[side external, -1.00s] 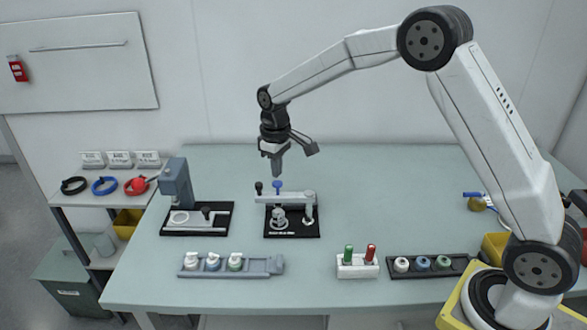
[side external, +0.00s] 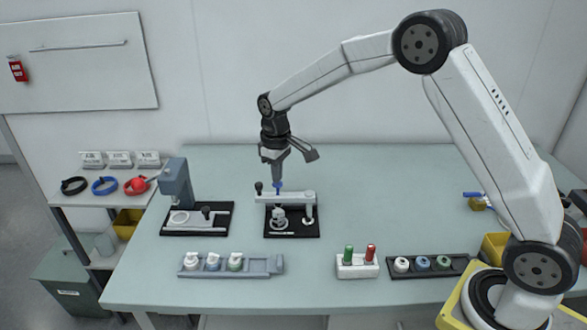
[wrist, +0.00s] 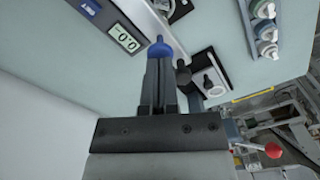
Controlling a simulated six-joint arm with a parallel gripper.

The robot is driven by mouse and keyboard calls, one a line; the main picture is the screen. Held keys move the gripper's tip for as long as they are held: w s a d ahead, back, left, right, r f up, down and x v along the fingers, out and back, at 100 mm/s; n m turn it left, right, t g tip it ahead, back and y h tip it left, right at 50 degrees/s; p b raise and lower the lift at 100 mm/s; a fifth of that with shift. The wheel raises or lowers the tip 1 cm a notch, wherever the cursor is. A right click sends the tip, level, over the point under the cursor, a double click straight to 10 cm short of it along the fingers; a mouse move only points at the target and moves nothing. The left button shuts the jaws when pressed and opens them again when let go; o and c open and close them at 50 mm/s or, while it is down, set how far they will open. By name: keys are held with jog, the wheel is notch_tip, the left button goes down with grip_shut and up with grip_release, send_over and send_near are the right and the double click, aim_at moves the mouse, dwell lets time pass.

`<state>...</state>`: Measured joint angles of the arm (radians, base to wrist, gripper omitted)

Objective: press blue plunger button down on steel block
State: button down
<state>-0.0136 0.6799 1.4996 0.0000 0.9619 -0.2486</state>
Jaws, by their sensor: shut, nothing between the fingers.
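The blue plunger button (side external: 278,186) stands on the light steel block (side external: 298,197), which is raised over a black base plate. It also shows in the wrist view (wrist: 160,49), right at the ends of my fingers. My gripper (side external: 277,178) points straight down above the button, its fingers shut with nothing between them. The fingertips look to be at or very near the button's top; I cannot tell for sure if they touch. A black knob (side external: 259,187) stands left of the button on the same block. In the wrist view the fingers (wrist: 160,60) hide part of the block.
A grey press (side external: 176,185) on a black plate stands to the left. A grey rack (side external: 230,265) with several capped bottles lies in front. A white holder (side external: 357,267) with green and red pieces and a black tray (side external: 428,268) are front right. The table behind is clear.

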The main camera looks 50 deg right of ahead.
jog(key=shift+f, duration=0.2)
jog(key=shift+f, duration=1.25)
jog(key=shift+r, duration=0.1)
dwell(0.8)
jog(key=shift+r, duration=1.45)
jog(key=shift+r, duration=2.5)
jog(key=shift+s, duration=0.1)
